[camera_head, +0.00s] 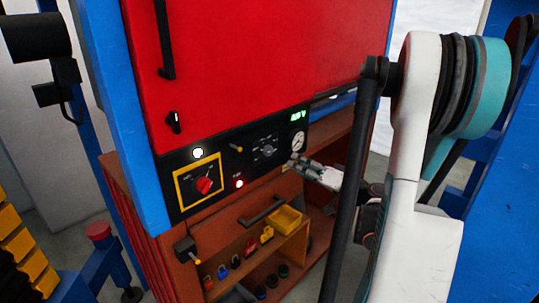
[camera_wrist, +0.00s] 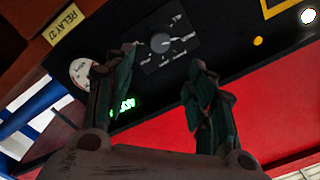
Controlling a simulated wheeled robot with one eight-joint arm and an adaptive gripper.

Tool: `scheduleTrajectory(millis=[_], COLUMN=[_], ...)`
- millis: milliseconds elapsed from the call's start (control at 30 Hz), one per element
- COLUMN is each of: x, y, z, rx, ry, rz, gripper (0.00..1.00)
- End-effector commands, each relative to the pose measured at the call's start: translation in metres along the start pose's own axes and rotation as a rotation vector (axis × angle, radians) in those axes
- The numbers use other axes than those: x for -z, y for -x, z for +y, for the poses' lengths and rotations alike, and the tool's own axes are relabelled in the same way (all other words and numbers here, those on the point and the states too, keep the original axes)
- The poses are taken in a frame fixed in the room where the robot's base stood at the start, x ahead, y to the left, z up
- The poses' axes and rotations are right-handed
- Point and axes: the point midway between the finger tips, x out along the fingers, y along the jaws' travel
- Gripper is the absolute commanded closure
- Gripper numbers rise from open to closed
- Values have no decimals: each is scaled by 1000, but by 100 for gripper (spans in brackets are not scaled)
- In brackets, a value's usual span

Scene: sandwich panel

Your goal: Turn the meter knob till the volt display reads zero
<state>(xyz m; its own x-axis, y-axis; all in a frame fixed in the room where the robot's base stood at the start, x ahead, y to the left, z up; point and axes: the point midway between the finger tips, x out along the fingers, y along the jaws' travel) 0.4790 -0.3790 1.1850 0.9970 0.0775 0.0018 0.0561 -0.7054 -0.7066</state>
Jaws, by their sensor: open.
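The meter knob (camera_head: 268,151) is a small dark dial on a black plate with white markings. It also shows in the wrist view (camera_wrist: 160,42), beyond my fingertips and roughly between them. The green lit volt display (camera_head: 298,116) is above and right of the knob; its digits are too small to read surely. In the wrist view the display (camera_wrist: 123,106) is tilted and partly hidden by the left finger. My gripper (camera_head: 297,161) is open and empty, just right of and below the knob plate. Its spread fingers (camera_wrist: 162,62) appear apart from the knob.
A round white gauge (camera_head: 299,141) sits beside the knob plate. A red rotary switch (camera_head: 204,185) on a yellow-edged plate is at left. A red cabinet door (camera_head: 255,60) is above. An open shelf with a yellow bin (camera_head: 283,220) and padlocks is below.

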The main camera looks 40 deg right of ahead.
Motion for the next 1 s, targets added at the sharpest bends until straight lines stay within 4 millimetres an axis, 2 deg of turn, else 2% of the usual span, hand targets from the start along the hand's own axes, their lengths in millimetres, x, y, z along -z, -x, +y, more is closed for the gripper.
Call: scheduleTrajectory(millis=[300, 500, 700, 1000], x=[-2, -2, -1, -1], y=[-64, -97, -115, -119], z=[-1, 0, 0, 0], rx=[2, 1, 0, 0], ry=[-1, -1, -2, -2], rz=[-4, -3, -2, -2], gripper=[50, 50, 50, 50])
